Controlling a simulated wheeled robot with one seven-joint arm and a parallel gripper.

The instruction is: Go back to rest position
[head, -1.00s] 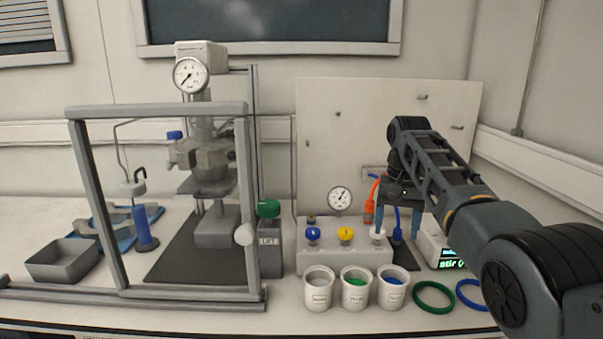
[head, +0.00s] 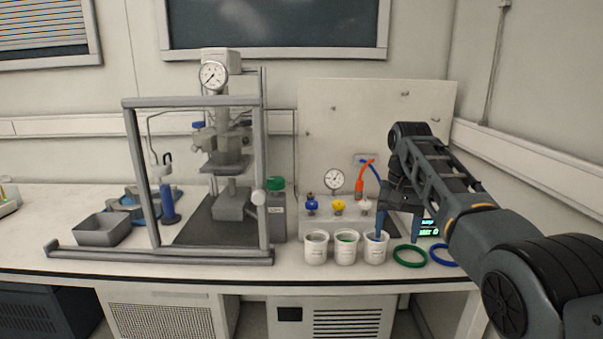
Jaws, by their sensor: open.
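My gripper (head: 398,228) is at the right of the bench in the head view, its two blue-grey fingers pointing down and spread apart. It is empty as far as I can see. It hangs by the right end of the valve block (head: 322,228), just behind and right of the rightmost white cup (head: 375,253). My arm reaches in from the lower right and hides part of the bench and the display box (head: 429,229).
A framed reactor stand (head: 228,204) with a gauge stands left of centre. A grey tray (head: 103,230) is at the left. Cups, a green ring (head: 409,256) and a blue ring (head: 444,255) line the bench front. An orange and blue hose hang behind my gripper.

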